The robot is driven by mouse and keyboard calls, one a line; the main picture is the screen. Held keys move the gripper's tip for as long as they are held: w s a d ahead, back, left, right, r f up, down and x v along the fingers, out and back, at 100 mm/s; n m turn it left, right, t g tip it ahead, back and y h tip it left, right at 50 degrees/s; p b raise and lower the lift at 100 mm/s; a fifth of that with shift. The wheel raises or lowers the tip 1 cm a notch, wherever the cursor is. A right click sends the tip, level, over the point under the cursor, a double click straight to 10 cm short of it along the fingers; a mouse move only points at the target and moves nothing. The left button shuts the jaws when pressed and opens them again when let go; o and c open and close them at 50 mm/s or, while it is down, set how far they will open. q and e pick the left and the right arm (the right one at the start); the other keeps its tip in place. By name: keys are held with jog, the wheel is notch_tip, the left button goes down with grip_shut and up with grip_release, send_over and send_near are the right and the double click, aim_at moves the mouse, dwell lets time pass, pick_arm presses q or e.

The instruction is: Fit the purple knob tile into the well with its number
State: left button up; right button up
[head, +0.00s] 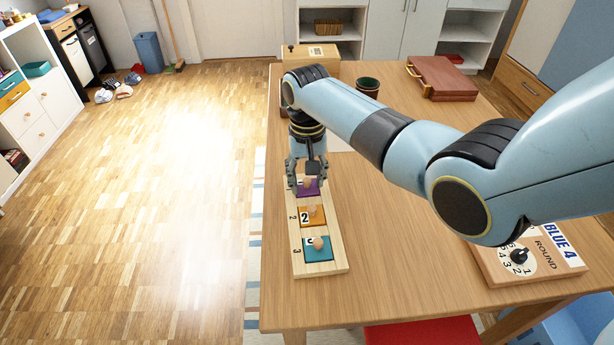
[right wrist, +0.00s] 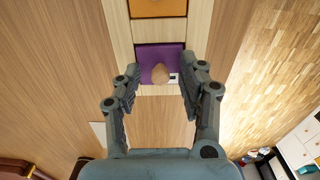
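The purple knob tile (head: 313,190) lies at the far end of the pale wooden board (head: 321,269), below my right gripper (head: 306,184). In the right wrist view the purple tile (right wrist: 150,53) lies in line with the board, its round wooden knob (right wrist: 160,74) between the spread fingers of my right gripper (right wrist: 160,80). The fingers are open, with a gap on both sides of the knob. Part of the tile's number patch shows, but it is too small to read. I cannot tell whether the tile sits fully down. My left gripper is not in view.
An orange tile marked 2 (head: 318,221) and a teal tile (head: 317,256) sit in the wells beside the printed 2 and 3. A dial board (head: 501,274) is at the right, a dark cup (head: 368,86) and red-brown case (head: 446,75) behind.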

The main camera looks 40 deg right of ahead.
aim_at(307, 180)
notch_tip(307, 180, up, 12)
jog(key=p, duration=0.1)
jog(key=shift+r+p, duration=0.15)
jog(key=shift+p, duration=0.2)
dwell(0.6)
